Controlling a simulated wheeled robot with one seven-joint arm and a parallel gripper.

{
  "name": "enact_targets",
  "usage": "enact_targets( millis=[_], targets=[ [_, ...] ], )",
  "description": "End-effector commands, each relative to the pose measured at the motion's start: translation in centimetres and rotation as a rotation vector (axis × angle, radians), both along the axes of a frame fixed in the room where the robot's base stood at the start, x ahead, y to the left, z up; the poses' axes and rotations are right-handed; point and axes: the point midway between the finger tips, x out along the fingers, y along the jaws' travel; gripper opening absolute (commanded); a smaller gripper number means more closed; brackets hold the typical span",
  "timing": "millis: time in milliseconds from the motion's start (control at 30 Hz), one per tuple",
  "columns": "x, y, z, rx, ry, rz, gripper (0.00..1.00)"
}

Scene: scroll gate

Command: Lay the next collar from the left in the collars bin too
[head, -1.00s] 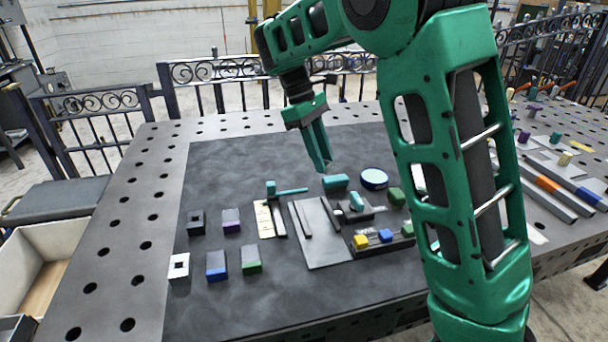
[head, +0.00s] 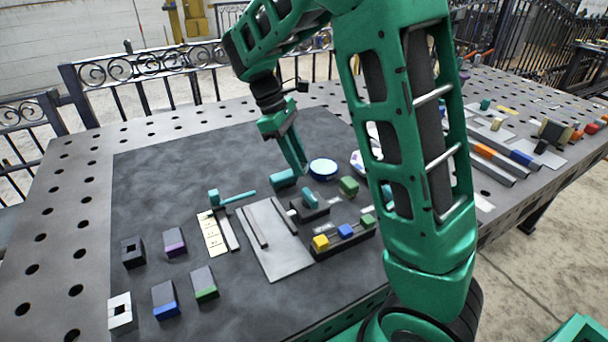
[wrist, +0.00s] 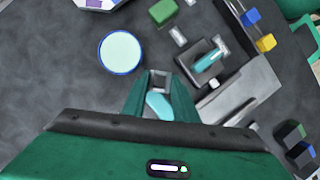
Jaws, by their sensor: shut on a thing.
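My gripper (head: 299,170) is shut and points down above the mat, near a teal block (head: 283,179). In the wrist view a small grey square piece with a darker middle (wrist: 158,82) sits between the fingertips and looks like a collar. The head view does not show it clearly. The teal block also shows below it in the wrist view (wrist: 158,105). A dark rack holds a yellow piece (head: 321,242), a blue piece (head: 345,231) and a green piece (head: 367,220) in a row. I cannot tell which container is the collars bin.
A blue-rimmed round dish (head: 323,169) and a green block (head: 348,185) lie right of my gripper. A black fixture (head: 314,209) holds a teal part nearby. Several small boxes, including a white one (head: 122,312), stand at the front left. The mat's back left is clear.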

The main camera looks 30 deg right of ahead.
Motion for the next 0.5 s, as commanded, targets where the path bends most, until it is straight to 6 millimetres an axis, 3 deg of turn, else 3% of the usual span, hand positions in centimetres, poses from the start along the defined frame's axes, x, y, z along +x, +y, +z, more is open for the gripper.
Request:
enact_targets(
  millis=[267,500],
  targets=[
    [-0.7,-1.5,-1.3,0.001,0.001,0.002,0.02],
    [-0.7,-1.6,-4.2,0.000,0.002,0.001,0.02]
  ],
)
